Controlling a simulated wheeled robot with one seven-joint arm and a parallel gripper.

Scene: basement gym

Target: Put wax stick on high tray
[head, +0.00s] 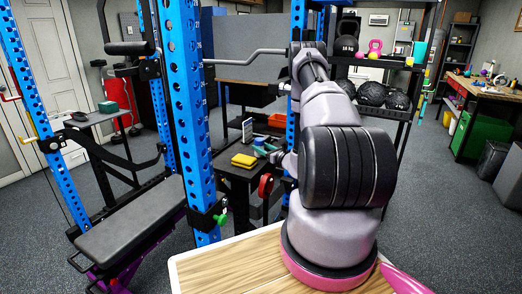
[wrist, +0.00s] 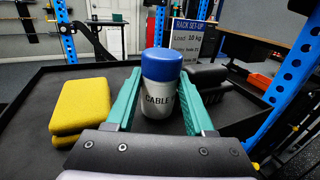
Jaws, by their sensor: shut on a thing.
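The wax stick (wrist: 160,98) is a short white cylinder with a blue cap and the word "CABLE" on its side. It stands upright between the teal fingers of my gripper (wrist: 159,82), which is shut on it. In the head view my gripper (head: 267,147) is over the dark trolley top, partly behind my arm; the stick is hard to make out there. Whether its base touches the trolley is hidden. A raised dark tray (head: 91,118), likely the high tray, stands at the left with a green block on it. It also shows at the back in the wrist view (wrist: 88,26).
The trolley top (wrist: 30,120) holds yellow blocks (wrist: 82,106), a rack set-up sign (wrist: 188,38) and a dark item (wrist: 208,76). A blue rack post (head: 190,110) and a padded bench (head: 130,217) stand between the trolley and the raised tray.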

